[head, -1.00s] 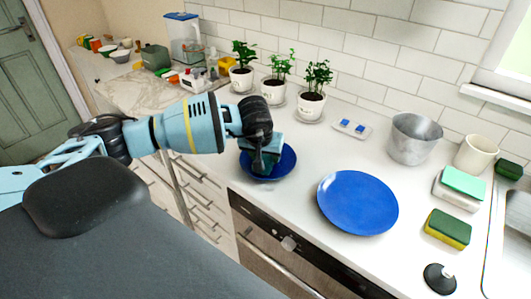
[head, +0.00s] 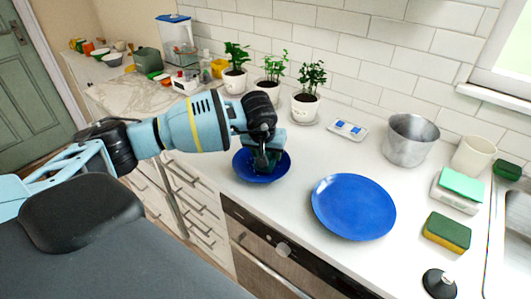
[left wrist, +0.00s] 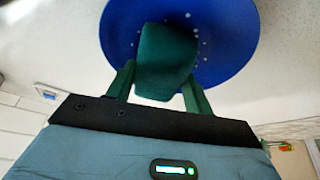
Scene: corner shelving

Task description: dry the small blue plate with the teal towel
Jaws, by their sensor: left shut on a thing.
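The small blue plate (head: 245,167) lies on the white counter near its front edge, left of a larger blue plate (head: 353,207). My left gripper (head: 264,163) points down over the small plate and partly covers it. In the left wrist view the gripper (left wrist: 160,85) is shut on the teal towel (left wrist: 166,62), a folded dark teal piece between the fingers. The towel is over the small plate (left wrist: 225,40), where several pale drops show around it. Whether the towel touches the plate is hard to tell. My right gripper is not in view.
Potted plants (head: 306,104) stand along the tiled wall behind the plates. A metal pot (head: 408,142), a cream cup (head: 472,156), sponges (head: 447,232) and a black stopper (head: 439,283) are at the right by the sink. Counter around the large plate is clear.

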